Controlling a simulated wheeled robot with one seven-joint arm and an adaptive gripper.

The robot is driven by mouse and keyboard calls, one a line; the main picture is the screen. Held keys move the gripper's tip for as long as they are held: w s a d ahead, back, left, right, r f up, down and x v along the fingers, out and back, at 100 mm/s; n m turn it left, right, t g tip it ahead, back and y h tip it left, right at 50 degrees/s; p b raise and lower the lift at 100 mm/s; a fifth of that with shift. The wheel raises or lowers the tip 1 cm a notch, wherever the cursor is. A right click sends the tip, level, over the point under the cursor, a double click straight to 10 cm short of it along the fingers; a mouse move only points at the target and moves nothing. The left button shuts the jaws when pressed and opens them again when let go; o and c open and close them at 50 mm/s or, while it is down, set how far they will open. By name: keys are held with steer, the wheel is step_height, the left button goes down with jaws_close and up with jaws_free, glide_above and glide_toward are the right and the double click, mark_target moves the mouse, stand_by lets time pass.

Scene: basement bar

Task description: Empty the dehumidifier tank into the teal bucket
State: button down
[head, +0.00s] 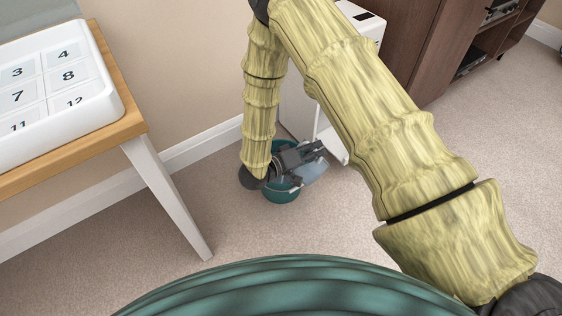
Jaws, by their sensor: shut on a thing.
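The teal bucket (281,194) stands on the carpet near the wall, partly hidden by my gripper. My gripper (314,152) is over the bucket and shut on the tank (313,171), a translucent bluish container. The tank is over the right side of the bucket's opening; its tilt and any water in it cannot be made out. The white dehumidifier (368,22) stands behind, against the wall. My arm covers most of it, and only its top and parts of its lower body show.
A wooden table (138,126) with white legs stands at the left, bearing a white tray (112,92) of numbered squares. A dark brown cabinet (425,45) stands at the back right. Carpet is open at the right and between table and bucket.

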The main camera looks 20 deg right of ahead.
mark_target(302, 144)
steer(key=shift+w+a+n+h+b, duration=0.45)
steer(key=shift+w+n+b, duration=0.2)
steer(key=shift+b, duration=0.45)
stand_by(0.7)
steer(key=shift+w+a+r, duration=0.1)
steer(key=shift+w+a, duration=0.2)
steer(key=shift+w, duration=0.15)
steer(key=shift+w+a+n+p, duration=0.1)
steer(key=shift+n+p, duration=0.15)
steer(key=shift+p, duration=0.05)
steer(key=shift+w+a+n, duration=0.3)
steer(key=shift+w+a, duration=0.1)
steer(key=shift+w, duration=0.2)
steer(key=shift+w+a+p, duration=0.2)
steer(key=shift+w+p, duration=0.05)
steer(key=shift+p, duration=0.05)
steer(key=shift+w+h, duration=0.1)
steer(key=shift+h, duration=0.15)
steer(key=shift+w+a+n, duration=0.1)
steer(key=shift+a+n, duration=0.05)
steer(key=shift+n, duration=0.15)
steer(key=shift+w+a+f+n+p, duration=0.35)
steer(key=shift+w+a+n, duration=0.2)
steer(key=shift+w, duration=0.25)
